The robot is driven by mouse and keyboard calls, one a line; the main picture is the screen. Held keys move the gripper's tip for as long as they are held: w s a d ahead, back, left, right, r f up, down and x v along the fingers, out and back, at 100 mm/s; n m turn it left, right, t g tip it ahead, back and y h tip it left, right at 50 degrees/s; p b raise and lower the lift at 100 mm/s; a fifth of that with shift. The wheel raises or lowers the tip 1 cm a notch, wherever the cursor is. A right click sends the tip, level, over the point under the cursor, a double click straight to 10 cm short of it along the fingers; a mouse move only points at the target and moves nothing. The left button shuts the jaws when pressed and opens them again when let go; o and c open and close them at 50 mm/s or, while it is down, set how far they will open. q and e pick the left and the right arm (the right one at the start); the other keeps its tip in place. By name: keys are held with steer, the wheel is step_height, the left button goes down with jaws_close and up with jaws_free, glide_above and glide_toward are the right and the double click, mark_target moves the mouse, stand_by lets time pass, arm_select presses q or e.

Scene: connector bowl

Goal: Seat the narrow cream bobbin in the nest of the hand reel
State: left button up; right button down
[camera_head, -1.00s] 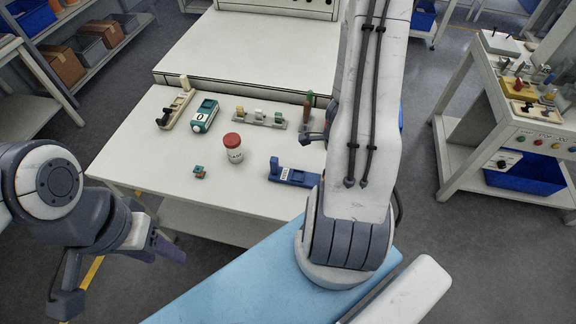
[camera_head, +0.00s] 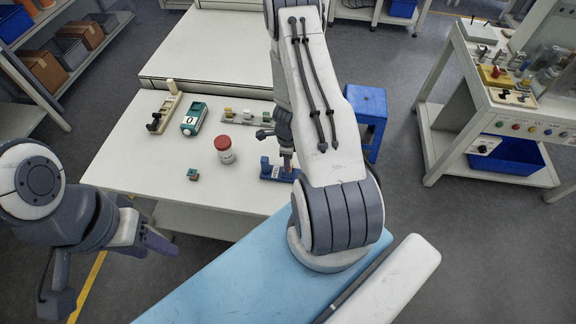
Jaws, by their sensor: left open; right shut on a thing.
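A rack (camera_head: 245,121) on the white table holds small bobbins, among them a narrow cream one (camera_head: 228,113); its right end is hidden behind my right arm. A blue device (camera_head: 267,172) lies at the table's right front, partly hidden by that arm. A teal device (camera_head: 194,118) and a cream device (camera_head: 166,108) lie at the back left; which is the hand reel I cannot tell. My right gripper (camera_head: 286,153) is shut, just above the blue device's right part; a small brownish thing shows at its tips, too hidden to identify. My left gripper (camera_head: 108,272) is open and empty, left of the table.
A white jar with a red lid (camera_head: 224,151) stands mid-table, and a small teal-and-brown piece (camera_head: 193,174) lies near the front edge. A blue stool (camera_head: 366,112) stands right of the table. The table's left front is clear.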

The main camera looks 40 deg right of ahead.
steer(key=shift+f+b, duration=1.1)
steer(key=shift+f, duration=0.45)
steer(key=shift+f, duration=0.15)
steer(key=c, duration=0.5)
jaws_free()
steer(key=shift+c, duration=0.2)
